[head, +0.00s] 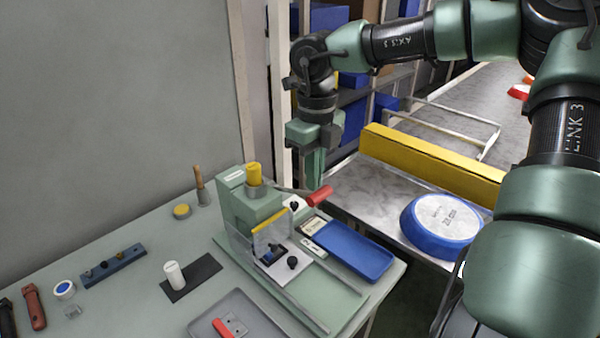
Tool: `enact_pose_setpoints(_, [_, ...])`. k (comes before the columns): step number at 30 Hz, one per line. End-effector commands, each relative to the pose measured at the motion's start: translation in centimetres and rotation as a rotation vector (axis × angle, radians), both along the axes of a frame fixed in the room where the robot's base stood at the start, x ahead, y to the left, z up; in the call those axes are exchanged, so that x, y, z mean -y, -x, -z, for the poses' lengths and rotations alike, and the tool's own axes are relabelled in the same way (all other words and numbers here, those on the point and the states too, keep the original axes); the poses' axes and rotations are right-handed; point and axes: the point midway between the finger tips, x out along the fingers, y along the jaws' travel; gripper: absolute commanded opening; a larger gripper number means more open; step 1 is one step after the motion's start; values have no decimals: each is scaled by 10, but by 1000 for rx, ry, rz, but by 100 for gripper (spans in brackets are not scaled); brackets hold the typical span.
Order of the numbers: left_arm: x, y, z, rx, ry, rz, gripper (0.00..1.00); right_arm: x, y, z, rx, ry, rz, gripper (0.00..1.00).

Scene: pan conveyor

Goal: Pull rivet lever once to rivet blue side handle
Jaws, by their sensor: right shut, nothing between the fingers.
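The green riveting machine (250,205) stands on the bench, with a yellow cap on top. Its rivet lever sticks out to the right and ends in a red grip (319,195). My right gripper (315,180) is shut and empty, pointing down just above and behind the red grip; I cannot tell whether it touches it. A small blue and dark part, perhaps the blue side handle (273,250), sits in the fixture behind a yellow-topped clear guard (272,229). My left gripper is out of view.
A blue tray (352,252) lies right of the machine. A blue-rimmed pan (441,226) is on the conveyor (375,205), beside a yellow rail (430,163). A grey tray (205,325) with a red handle (222,328) is in front. My right arm fills the right side.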

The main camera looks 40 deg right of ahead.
Motion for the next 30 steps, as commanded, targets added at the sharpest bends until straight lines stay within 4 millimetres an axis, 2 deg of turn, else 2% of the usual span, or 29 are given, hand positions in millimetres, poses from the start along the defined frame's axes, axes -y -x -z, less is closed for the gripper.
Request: enact_pose_setpoints(30, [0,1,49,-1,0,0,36,2,22,51,-3,0,1,0])
